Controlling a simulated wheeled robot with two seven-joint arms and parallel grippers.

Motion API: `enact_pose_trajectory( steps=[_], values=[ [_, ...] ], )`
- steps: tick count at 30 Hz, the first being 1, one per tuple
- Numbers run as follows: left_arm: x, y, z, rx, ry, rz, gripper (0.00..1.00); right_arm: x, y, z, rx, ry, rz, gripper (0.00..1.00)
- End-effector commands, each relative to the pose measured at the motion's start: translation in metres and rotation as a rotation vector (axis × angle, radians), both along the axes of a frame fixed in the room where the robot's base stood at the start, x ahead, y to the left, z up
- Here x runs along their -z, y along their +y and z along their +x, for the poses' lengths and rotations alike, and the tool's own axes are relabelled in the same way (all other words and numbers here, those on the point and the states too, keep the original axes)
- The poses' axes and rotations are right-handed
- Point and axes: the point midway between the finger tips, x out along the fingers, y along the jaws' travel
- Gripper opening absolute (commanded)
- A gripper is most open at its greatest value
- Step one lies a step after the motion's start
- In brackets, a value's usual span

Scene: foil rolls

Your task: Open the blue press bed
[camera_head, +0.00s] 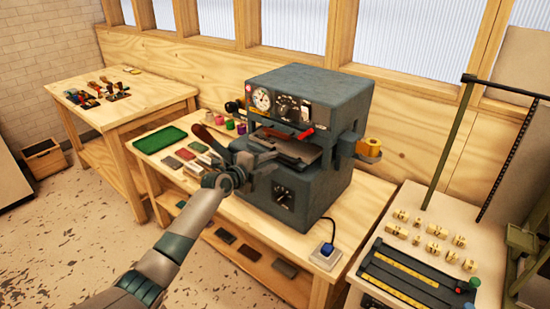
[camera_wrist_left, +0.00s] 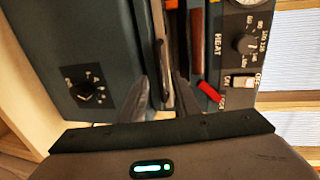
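The blue-grey press (camera_head: 310,95) stands on a wooden bench. Its bed (camera_head: 295,150) is a flat plate in the opening between the upper housing and the lower block. My left gripper (camera_head: 258,152) is at the front left edge of the bed. In the left wrist view the gripper (camera_wrist_left: 162,85) has its two dark fingers apart, with the thin edge of the bed (camera_wrist_left: 161,50) between or just beyond their tips. I cannot tell if they touch it. A red lever (camera_head: 305,133) is beside the opening; it also shows in the left wrist view (camera_wrist_left: 209,92). My right gripper is out of view.
A green tray (camera_head: 160,138), coloured foil rolls (camera_head: 230,125) and small blocks (camera_head: 185,153) lie left of the press. Another table (camera_head: 430,220) holds type pieces.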

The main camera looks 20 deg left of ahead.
Motion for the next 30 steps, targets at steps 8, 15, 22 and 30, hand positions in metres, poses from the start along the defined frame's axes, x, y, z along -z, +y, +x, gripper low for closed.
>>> enact_pose_trajectory(
  steps=[8, 15, 22, 30],
  values=[
    [0.003, -0.006, 0.019, -0.001, -0.001, 0.0, 0.29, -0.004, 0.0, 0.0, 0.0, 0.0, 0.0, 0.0],
    [0.005, -0.007, 0.022, -0.001, 0.0, 0.0, 0.29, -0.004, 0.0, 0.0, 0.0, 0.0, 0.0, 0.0],
    [0.005, -0.007, 0.022, -0.001, 0.0, 0.0, 0.12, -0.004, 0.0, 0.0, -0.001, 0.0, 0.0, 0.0],
    [0.005, -0.007, 0.021, -0.001, 0.0, 0.001, 0.0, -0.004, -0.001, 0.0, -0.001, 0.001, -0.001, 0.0]
  ],
)
